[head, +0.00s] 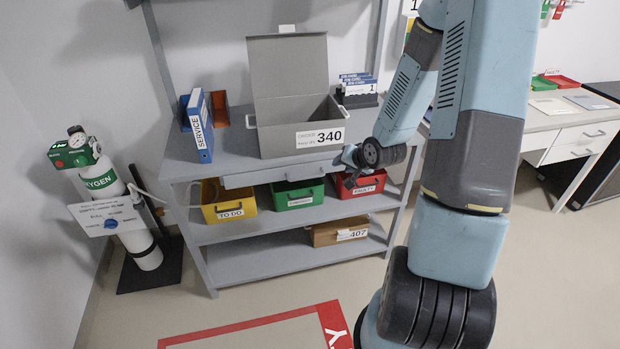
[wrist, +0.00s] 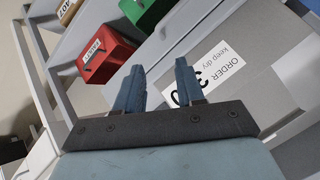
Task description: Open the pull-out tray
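The pull-out tray (head: 275,175) is a light grey, shallow front under the top of the grey bench (head: 180,165). It looks flush with the bench edge. In the wrist view, the tray front (wrist: 188,28) is a pale band between the bins and the grey box. My gripper (head: 350,178) is at the front right of the bench, near the tray's right end. In the wrist view, my gripper (wrist: 158,78) has its two blue fingers apart with nothing between them. I cannot tell whether a finger touches the bench. My wrist covers part of the bench edge.
An open grey box (head: 290,140) marked 340 stands on the bench beside a blue binder (head: 199,125). Yellow (head: 230,205), green (head: 298,195) and red (head: 360,187) bins sit on the shelf below. An oxygen cylinder (head: 125,205) stands left. The floor in front is clear.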

